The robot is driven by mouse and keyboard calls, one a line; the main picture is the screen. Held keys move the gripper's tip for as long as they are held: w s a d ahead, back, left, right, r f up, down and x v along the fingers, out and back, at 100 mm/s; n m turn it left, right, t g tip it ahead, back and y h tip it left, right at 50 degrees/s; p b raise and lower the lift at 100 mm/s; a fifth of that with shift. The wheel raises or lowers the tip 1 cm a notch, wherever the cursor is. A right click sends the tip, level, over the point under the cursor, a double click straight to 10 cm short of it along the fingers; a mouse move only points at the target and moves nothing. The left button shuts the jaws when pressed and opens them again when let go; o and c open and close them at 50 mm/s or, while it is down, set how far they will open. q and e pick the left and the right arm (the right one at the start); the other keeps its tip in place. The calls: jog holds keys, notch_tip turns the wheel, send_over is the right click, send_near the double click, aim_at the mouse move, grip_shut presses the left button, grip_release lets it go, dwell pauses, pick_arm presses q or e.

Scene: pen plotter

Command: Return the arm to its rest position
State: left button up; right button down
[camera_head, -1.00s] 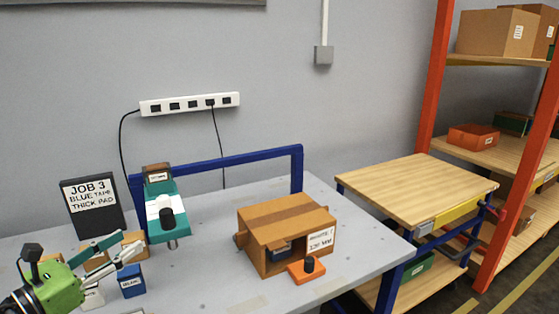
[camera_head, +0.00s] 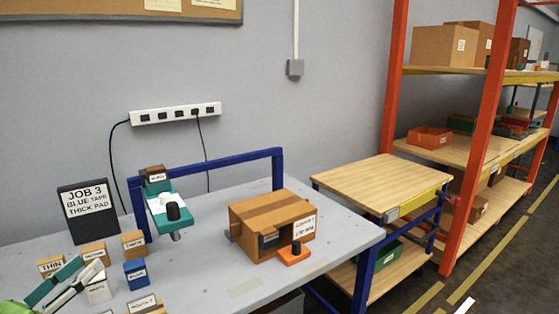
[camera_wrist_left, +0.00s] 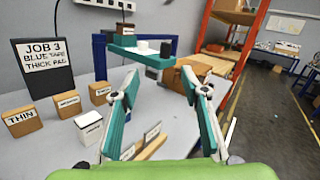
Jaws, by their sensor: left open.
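My left gripper (camera_head: 88,268) is at the lower left edge of the head view, partly cut off, over the near left of the grey table (camera_head: 215,285). In the left wrist view its two teal fingers (camera_wrist_left: 158,82) stand wide apart with nothing held between them. The teal plotter arm with its white block and black knob (camera_head: 170,214) is ahead of it, apart from the fingers. My right gripper is not in view.
Small labelled blocks, such as the blue one (camera_head: 137,272) and the THIN one (camera_wrist_left: 23,121), stand near the gripper. A job sign (camera_head: 88,210) stands behind them. A cardboard box (camera_head: 272,222) and orange knobbed piece (camera_head: 294,254) are at right, before a wooden cart (camera_head: 380,180).

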pick_arm(q)
jog(key=s+f+n+g+y, duration=0.35)
jog(key=f+n+y, duration=0.25)
jog(key=f+n, duration=0.6)
jog(key=s+f+n+g+y, duration=0.3)
jog(key=s+f+n+y, duration=0.3)
jog(key=n, duration=1.1)
jog(key=s+d+f+n+g+h, duration=0.35)
jog(key=s+d+f, duration=0.4)
jog(key=d, duration=0.25)
jog(key=s+d+f+n+g+h, duration=0.3)
jog(key=s+d+f+g, duration=0.25)
jog(key=s+d, duration=0.35)
notch_tip(320, 180, down, 25)
jog(key=s, duration=0.1)
jog(key=s+a+f+g, duration=0.1)
jog(key=s+a+f, duration=0.1)
jog(key=s+f, duration=1.5)
jog(key=shift+s+a+f+m+g, duration=0.3)
jog(key=shift+s+a+m+g, duration=0.05)
jog(key=shift+s, duration=0.05)
jog(key=shift+y, duration=0.25)
